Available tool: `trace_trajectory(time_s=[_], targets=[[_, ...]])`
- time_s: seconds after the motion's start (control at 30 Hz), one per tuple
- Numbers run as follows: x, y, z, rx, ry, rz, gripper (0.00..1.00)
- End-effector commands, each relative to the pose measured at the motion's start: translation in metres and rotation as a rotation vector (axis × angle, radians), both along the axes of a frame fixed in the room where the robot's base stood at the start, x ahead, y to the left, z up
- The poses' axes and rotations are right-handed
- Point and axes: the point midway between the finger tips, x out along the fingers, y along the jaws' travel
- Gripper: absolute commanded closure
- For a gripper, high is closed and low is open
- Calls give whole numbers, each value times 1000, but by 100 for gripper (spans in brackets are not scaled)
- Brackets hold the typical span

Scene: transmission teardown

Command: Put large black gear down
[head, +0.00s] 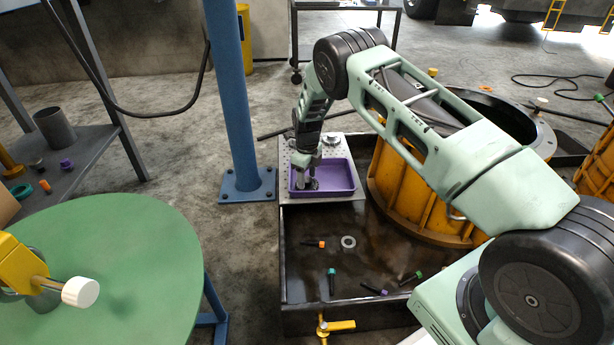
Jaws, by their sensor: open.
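My gripper (307,181) points down into a purple tray (345,178) at the middle of the head view. Its jaws are open. A small dark part (313,185) shows in the tray at the fingertips; it may be the large black gear, but the gripper partly hides it and it is too small to be sure. I cannot tell whether the fingers touch it. The tray sits on a grey perforated plate (287,160) at the corner of a dark basin.
The dark basin (310,270) holds a grey ring (348,242) and several bolts with coloured heads. A large orange housing (390,195) stands right of the tray. A blue post (228,90) rises to the left. A green round table (120,260) is at front left.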

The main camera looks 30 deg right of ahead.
Motion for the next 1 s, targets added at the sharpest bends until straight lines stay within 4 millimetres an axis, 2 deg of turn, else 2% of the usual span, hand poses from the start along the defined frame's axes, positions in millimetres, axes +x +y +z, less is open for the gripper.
trace_trajectory(time_s=[0.5,0.77,0.87,0.97,1.0], targets=[[0,0,100,0,-1,0,46],[0,3,123,3,-2,13,46],[-6,20,139,23,-5,107,46],[-23,57,171,62,-14,327,46],[-34,76,187,82,-21,446,46]])
